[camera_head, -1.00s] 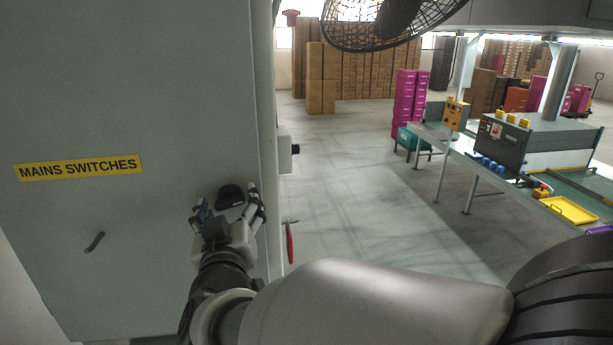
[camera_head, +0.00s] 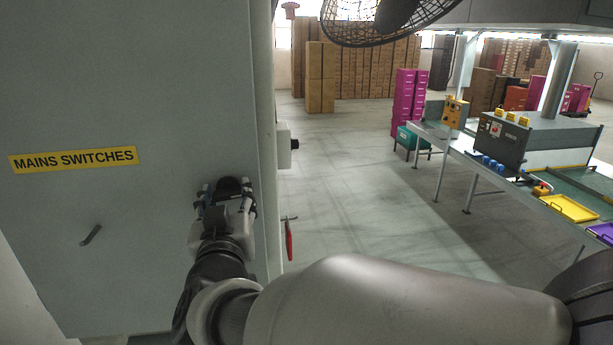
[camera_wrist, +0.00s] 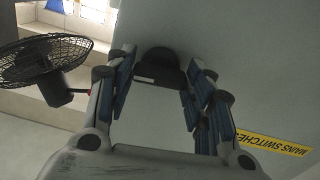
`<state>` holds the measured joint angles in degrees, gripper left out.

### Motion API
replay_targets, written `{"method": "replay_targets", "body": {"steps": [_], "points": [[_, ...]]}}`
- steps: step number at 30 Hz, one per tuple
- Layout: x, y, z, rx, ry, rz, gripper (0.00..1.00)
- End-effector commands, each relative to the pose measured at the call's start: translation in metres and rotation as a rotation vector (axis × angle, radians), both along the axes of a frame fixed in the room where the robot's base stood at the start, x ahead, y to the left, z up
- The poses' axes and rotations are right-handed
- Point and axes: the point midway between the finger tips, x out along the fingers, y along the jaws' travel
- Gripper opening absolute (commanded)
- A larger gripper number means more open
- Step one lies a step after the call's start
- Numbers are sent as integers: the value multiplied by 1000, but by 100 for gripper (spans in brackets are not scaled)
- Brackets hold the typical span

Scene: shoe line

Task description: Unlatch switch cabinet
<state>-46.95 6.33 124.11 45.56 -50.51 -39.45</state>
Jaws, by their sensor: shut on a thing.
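The grey switch cabinet (camera_head: 150,60) fills the left of the head view, with a yellow "MAINS SWITCHES" label (camera_head: 73,159) and a small lever handle (camera_head: 91,235) below it. A black rounded latch knob (camera_head: 229,184) sits near the door's right edge. My gripper (camera_head: 227,195) is at this knob, with a finger on each side, shut on it. In the wrist view the knob (camera_wrist: 158,66) shows between the fingertips against the cabinet face. The exact finger contact is partly hidden by the fingers.
A fan (camera_head: 390,22) hangs at the top. A workbench (camera_head: 450,150) with trays stands at right. The floor between is clear.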

Motion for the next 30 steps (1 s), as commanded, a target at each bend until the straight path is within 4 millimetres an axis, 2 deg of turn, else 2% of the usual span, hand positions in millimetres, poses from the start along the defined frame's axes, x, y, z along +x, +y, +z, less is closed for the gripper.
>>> {"method": "replay_targets", "body": {"steps": [6,14,15,24,30], "points": [[0,0,-1,123,27,0,24],[0,0,1,129,29,0,24],[0,0,1,129,29,0,49],[0,0,1,127,28,0,68],[0,0,0,126,29,0,68]]}}
